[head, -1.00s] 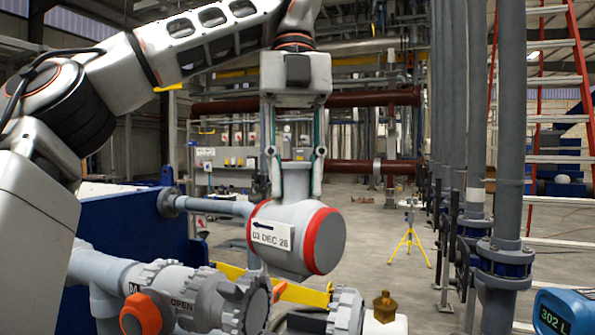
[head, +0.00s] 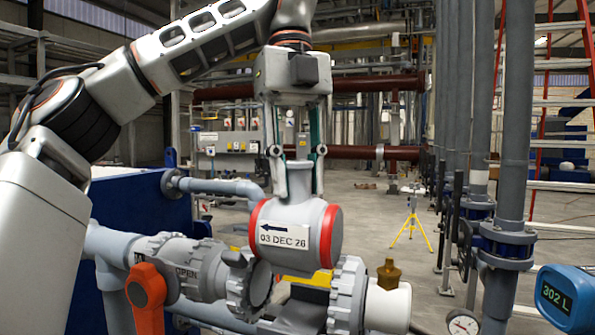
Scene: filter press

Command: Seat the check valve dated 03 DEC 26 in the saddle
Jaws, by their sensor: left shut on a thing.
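The check valve (head: 297,218) is a grey body with red rings at both ends. Its label (head: 284,236) reads 03 DEC 26 with an arrow pointing left. My left gripper (head: 298,160) points down and is shut on the valve's top neck. My right gripper is not in view.
A grey valve marked OPEN with an orange handle (head: 149,290) stands left of the saddle. A brass fitting (head: 388,275), a gauge (head: 463,323) and a blue meter reading 302 L (head: 566,298) stand to the right. A blue panel (head: 130,215) is behind on the left.

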